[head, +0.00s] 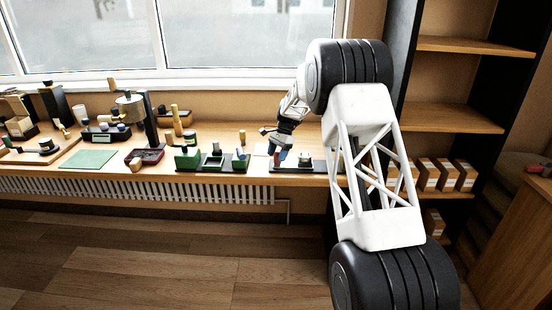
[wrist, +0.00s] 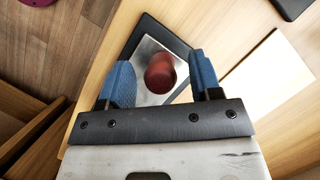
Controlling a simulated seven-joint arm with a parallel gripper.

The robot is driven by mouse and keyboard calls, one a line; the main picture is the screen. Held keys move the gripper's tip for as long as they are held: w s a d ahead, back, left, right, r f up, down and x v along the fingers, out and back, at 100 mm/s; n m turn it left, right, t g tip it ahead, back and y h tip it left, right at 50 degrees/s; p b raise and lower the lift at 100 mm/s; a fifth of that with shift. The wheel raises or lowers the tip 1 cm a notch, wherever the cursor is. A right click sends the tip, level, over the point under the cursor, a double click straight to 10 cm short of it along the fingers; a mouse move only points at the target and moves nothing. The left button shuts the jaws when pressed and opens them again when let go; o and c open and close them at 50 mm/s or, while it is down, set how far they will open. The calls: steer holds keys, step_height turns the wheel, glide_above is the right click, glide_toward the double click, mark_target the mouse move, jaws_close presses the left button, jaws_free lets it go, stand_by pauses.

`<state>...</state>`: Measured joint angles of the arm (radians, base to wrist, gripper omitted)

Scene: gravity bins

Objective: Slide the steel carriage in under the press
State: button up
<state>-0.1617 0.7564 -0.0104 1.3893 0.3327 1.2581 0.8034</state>
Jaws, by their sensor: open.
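A steel plate (wrist: 148,52), which looks like the carriage, lies on a dark base (wrist: 150,24) in the wrist view. A dark red round knob (wrist: 160,78) stands on it. My gripper (wrist: 163,62) is open, with its blue fingers on either side of the knob and gaps to both. In the head view my gripper (head: 279,158) is low over the left end of the dark base (head: 290,169) on the bench. A small grey-green piece (head: 305,160) stands just right of it. I cannot make out the press for certain; my arm covers the bench to the right.
Left of the gripper stand green blocks (head: 188,158) on a dark strip and a dark red tray (head: 145,157). A pale sheet (wrist: 265,85) lies beside the base.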

steer(key=shift+x, duration=0.75)
jaws_close()
